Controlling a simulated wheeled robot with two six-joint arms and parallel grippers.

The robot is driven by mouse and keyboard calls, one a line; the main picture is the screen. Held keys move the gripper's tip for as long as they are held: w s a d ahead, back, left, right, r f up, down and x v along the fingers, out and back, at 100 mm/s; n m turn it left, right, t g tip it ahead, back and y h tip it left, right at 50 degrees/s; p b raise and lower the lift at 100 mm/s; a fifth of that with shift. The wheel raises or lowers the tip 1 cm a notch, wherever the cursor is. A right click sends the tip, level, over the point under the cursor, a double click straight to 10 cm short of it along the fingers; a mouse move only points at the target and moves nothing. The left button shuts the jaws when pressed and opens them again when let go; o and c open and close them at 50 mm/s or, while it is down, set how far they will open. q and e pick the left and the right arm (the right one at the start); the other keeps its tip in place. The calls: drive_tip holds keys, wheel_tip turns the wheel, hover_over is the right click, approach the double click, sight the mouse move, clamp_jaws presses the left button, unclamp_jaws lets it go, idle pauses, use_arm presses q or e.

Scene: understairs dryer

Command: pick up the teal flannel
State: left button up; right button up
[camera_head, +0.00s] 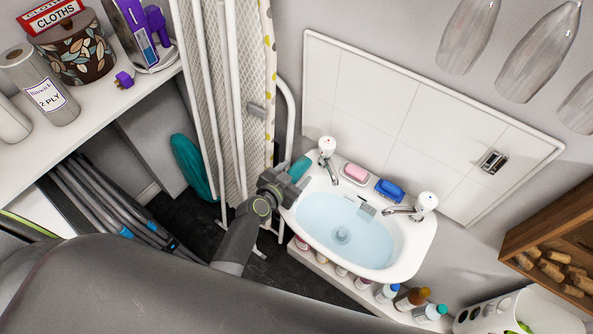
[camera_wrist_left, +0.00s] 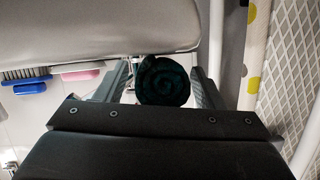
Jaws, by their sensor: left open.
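The teal flannel (camera_head: 301,167) is a small roll on the left corner of the white sink (camera_head: 415,245), beside the left tap. In the left wrist view the rolled flannel (camera_wrist_left: 163,79) shows end-on as a dark teal spiral. My left gripper (camera_head: 291,178) is at the flannel, with its fingers apart. In the left wrist view, the left gripper (camera_wrist_left: 162,88) has one finger on each side of the roll, and I cannot tell whether they touch it. Part of the flannel is hidden by the gripper in the head view. My right gripper is not in view.
Taps (camera_head: 327,147), pink soap (camera_head: 355,172) and a blue brush (camera_head: 389,190) line the sink's back edge. An ironing board (camera_head: 235,100) stands close on the left. Several bottles (camera_head: 412,298) stand below the sink. A wooden rack (camera_head: 555,250) is at right.

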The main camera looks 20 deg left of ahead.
sight(293, 172)
use_arm(q)
drive_tip(key=c, duration=1.1)
drive_tip(key=shift+o, duration=0.2)
drive_tip(key=shift+r, duration=0.1)
drive_tip(key=shift+r, duration=0.25)
wheel_tip(293, 172, up, 8)
drive_tip(key=shift+p, duration=1.1)
drive_tip(key=shift+r, duration=0.7)
drive_tip(key=a+r+m+b, duration=0.1)
drive_tip(key=a+r+b, duration=0.1)
drive_tip(key=a+r, duration=0.25)
drive_tip(key=s+r+m+g+h+b, duration=0.3)
drive_tip(key=s+r+m+g+h, duration=0.2)
drive_tip(key=s+r, duration=0.5)
drive_tip(key=shift+s+a+r+m+h, duration=0.3)
drive_tip(key=shift+s+m+h, duration=0.6)
drive_tip(key=shift+h, duration=0.3)
